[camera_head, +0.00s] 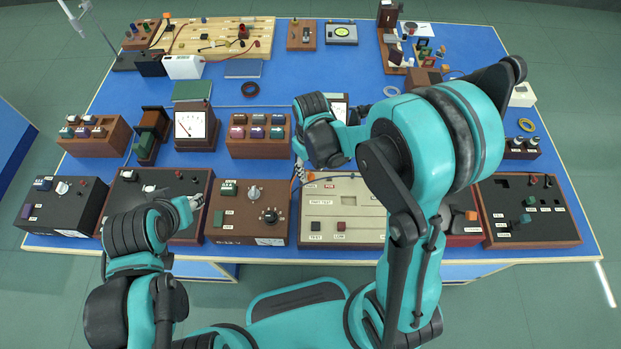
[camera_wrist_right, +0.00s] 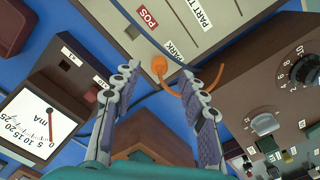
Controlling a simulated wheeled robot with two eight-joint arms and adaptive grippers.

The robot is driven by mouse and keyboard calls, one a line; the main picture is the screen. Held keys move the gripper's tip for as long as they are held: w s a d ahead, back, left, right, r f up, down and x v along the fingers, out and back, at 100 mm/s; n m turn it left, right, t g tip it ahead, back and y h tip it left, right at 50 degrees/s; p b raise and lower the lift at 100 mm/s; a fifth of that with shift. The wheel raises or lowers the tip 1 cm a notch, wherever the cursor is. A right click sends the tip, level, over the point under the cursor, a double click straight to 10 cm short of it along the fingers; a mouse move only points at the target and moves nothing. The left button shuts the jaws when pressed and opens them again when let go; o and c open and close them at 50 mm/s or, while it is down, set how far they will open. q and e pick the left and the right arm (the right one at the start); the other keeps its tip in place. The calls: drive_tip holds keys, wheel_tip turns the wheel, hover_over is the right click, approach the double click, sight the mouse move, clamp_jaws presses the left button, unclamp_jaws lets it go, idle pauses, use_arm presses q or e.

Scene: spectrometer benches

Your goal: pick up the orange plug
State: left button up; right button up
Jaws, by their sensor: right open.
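The orange plug (camera_wrist_right: 160,66) shows in the right wrist view, at the edge of the pale panel beside the PARK label. An orange lead curves near it. My right gripper (camera_wrist_right: 160,76) is open, with one finger on each side of the plug in the picture; I cannot tell its depth, and no contact shows. In the head view a small orange bit (camera_head: 310,176) shows just below my right wrist, whose fingers are mostly hidden. My left gripper (camera_head: 193,202) hangs over the dark red-brown box at the left front; its jaw opening is unclear.
The pale PART TEST panel (camera_head: 345,215) lies at the front middle. A brown box with knobs (camera_head: 248,222) stands left of it. A dial meter (camera_head: 195,127) and a block of coloured sockets (camera_head: 258,148) stand behind. Blue table top is clear around the middle back.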

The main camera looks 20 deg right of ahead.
sight(311, 178)
wheel_tip(311, 178, down, 2)
drive_tip(key=shift+f, duration=0.2)
clamp_jaws()
